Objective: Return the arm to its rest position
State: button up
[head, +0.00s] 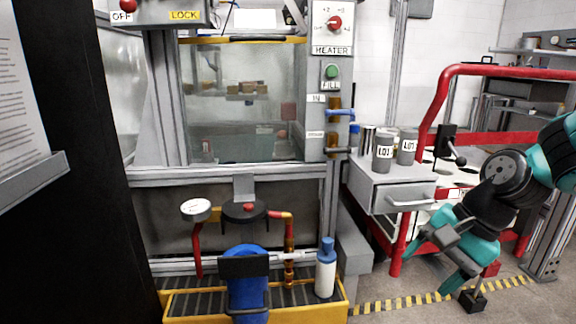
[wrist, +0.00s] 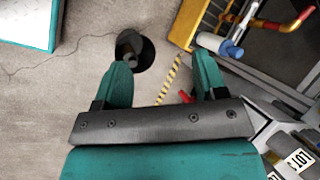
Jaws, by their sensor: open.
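My arm, teal with black joints, reaches in from the right edge of the head view and slopes downward. My gripper (head: 440,264) hangs over the floor, in front of the grey drawer cabinet (head: 392,194). In the wrist view, my gripper (wrist: 161,62) shows two teal fingers set wide apart, with bare floor and a striped line between them. It is open and holds nothing.
A red rail (head: 432,110) stands behind my arm. LOT-labelled cups (head: 383,152) sit on the cabinet. A blue-and-white bottle (head: 326,272) stands in a yellow tray (head: 330,308). A small black object (head: 473,299) lies on the floor below my gripper.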

jog(key=s+a+r+n+g+h+p, duration=0.1)
jog(key=s+a+r+n+p, duration=0.1)
jog(key=s+a+r+n, duration=0.55)
jog(key=s+a+r+n+g+p, duration=0.1)
jog(key=s+a+r+n+p, duration=0.2)
jog(key=s+n, duration=0.55)
notch_tip(320, 180, up, 37)
jog(key=w+n+p, duration=0.1)
jog(key=w+p, duration=0.1)
jog(key=p, duration=3.4)
jog(key=shift+w+a, duration=0.25)
jog(key=shift+a, duration=0.15)
